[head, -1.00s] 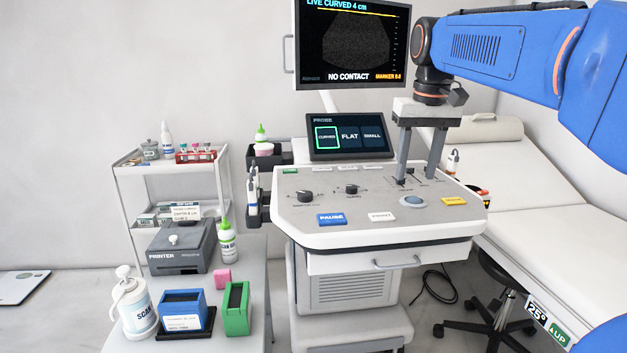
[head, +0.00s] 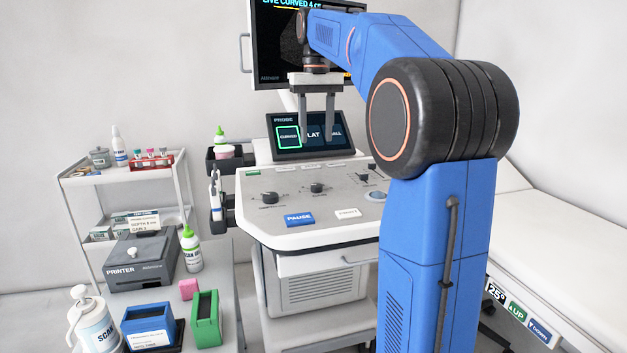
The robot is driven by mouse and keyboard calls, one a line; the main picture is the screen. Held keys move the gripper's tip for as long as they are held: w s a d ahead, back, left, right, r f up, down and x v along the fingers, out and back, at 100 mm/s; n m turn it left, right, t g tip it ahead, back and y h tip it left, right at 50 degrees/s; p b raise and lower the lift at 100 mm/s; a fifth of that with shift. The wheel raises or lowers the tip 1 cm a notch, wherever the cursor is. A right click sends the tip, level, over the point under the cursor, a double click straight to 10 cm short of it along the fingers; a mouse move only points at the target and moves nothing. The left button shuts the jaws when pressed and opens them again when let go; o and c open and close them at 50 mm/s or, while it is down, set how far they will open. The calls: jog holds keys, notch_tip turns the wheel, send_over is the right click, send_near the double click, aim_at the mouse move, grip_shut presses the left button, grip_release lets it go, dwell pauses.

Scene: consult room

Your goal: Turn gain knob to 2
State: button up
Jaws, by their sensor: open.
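The ultrasound console panel (head: 290,222) carries two dark round knobs. The right one, apparently the gain knob (head: 317,188), sits near the middle of the panel; its small lettering and exact setting are too blurred to read. The left knob (head: 269,198) appears to be the depth knob. My gripper (head: 317,137) points down with its two grey fingers spread and nothing between them. It is in the air above the panel, and its fingers overlap the probe screen in the picture. It is apart from the gain knob.
The probe screen (head: 284,148) stands behind the panel, below the monitor (head: 270,50). A blue PAUSE button (head: 299,220) and a white button (head: 347,213) lie in front of the knobs. My arm hides the panel's right side. A trolley (head: 75,182) stands left.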

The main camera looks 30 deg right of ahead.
aim_at(317, 184)
notch_tip(317, 184, down, 14)
jog(key=shift+f, duration=0.1)
dwell(0.4)
jog(key=c, duration=1.1)
jog(key=shift+o, duration=0.2)
jog(key=shift+m, duration=0.4)
jog(key=m, duration=0.3)
jog(key=shift+m, duration=1.9)
